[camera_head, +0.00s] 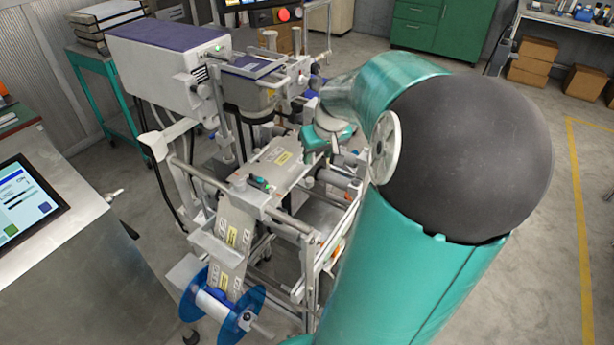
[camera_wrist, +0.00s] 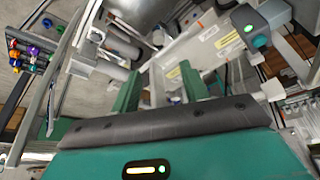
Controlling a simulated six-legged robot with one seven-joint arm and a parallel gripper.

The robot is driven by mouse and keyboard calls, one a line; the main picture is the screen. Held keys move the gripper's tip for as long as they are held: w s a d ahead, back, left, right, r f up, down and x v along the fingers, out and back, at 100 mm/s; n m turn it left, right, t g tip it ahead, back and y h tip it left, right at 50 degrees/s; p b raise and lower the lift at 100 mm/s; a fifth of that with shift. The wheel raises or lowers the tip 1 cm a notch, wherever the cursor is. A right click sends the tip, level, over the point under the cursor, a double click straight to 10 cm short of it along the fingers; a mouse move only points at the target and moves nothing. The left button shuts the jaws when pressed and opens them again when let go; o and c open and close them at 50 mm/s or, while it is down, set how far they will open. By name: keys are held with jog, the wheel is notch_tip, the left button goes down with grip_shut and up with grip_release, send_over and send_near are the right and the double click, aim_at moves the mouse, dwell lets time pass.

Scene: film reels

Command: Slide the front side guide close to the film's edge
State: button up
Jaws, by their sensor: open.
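The film (camera_head: 230,240), a pale web with yellow labels, rises from a blue reel (camera_head: 215,305) and runs over the machine's middle. Its labelled strip also shows in the wrist view (camera_wrist: 207,36), beyond my fingers. I cannot clearly pick out the front side guide; my arm and gripper cover part of that area. In the wrist view my gripper (camera_wrist: 158,82) has two green fingers spread apart, with grey machine parts visible between and beyond them. I cannot tell whether either finger touches anything. In the head view my gripper (camera_head: 328,136) is at the right side of the film path, partly hidden.
A grey block with a green light (camera_head: 258,184) sits across the film path; a similar one shows in the wrist view (camera_wrist: 255,28). A large purple-topped housing (camera_head: 165,65) stands behind left. A touchscreen (camera_head: 25,205) is at far left. Open floor lies right of my arm.

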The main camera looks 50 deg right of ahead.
aim_at(309, 180)
jog(key=x, duration=1.3)
jog(key=shift+f, duration=0.25)
jog(key=shift+w, duration=0.15)
grip_shut()
